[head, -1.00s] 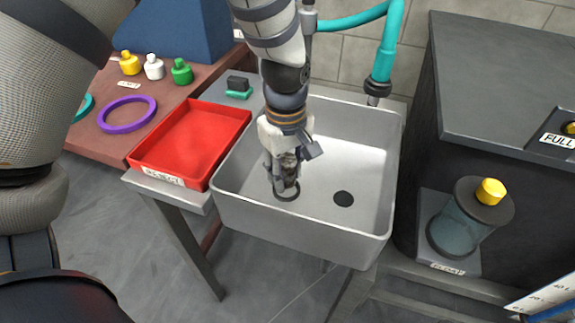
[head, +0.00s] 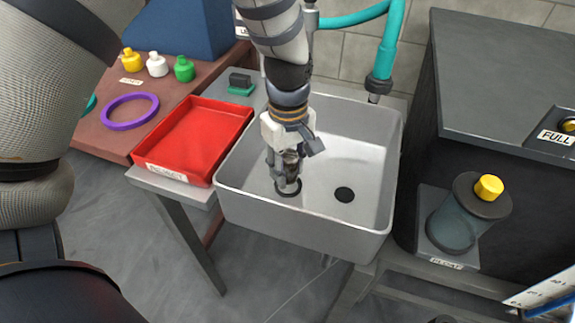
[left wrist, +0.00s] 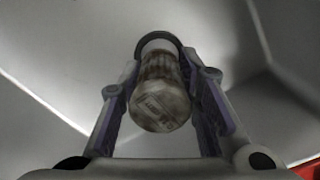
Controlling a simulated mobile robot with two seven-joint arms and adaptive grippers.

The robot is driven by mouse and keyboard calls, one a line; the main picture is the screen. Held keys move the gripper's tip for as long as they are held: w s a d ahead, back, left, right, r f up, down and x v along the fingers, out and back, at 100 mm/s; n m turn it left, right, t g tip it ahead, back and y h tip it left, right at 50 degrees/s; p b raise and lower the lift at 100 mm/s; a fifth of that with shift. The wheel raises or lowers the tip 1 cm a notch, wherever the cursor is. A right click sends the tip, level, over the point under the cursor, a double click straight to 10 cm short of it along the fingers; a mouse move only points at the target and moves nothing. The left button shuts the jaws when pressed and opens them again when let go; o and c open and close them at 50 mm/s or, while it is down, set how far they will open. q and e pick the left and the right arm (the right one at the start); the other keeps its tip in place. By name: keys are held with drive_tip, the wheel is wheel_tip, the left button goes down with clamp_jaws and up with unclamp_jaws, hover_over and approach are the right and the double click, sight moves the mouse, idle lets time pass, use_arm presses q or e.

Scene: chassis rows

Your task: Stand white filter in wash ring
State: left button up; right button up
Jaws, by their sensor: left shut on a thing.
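My left gripper (head: 286,172) reaches down into the grey sink (head: 228,198) and is shut on the filter (head: 292,163). The filter is a small cylinder, stained brown and grey, with a white band at its far end in the left wrist view (left wrist: 160,95). It is held about upright, its lower end at the dark wash ring (head: 288,196) on the sink floor. In the left wrist view the ring (left wrist: 157,36) shows around the filter's far end. I cannot tell whether the filter rests on the floor. My right gripper is not in view.
A dark drain (head: 344,194) lies right of the ring. A red tray (head: 190,140) stands left of the sink. A teal hose (head: 386,52) hangs behind it. A clear container with a yellow knob (head: 489,187) stands at right. Sink walls surround the gripper.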

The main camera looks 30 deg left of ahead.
use_arm(q)
drive_tip(key=shift+f, duration=0.15)
drive_tip(key=shift+f, duration=1.1)
drive_tip(key=shift+s+f, duration=0.1)
drive_tip(key=shift+f, duration=0.25)
drive_tip(key=o, duration=1.2)
drive_tip(key=shift+f, duration=0.15)
wheel_tip(320, 180, up, 12)
drive_tip(key=shift+r, duration=0.2)
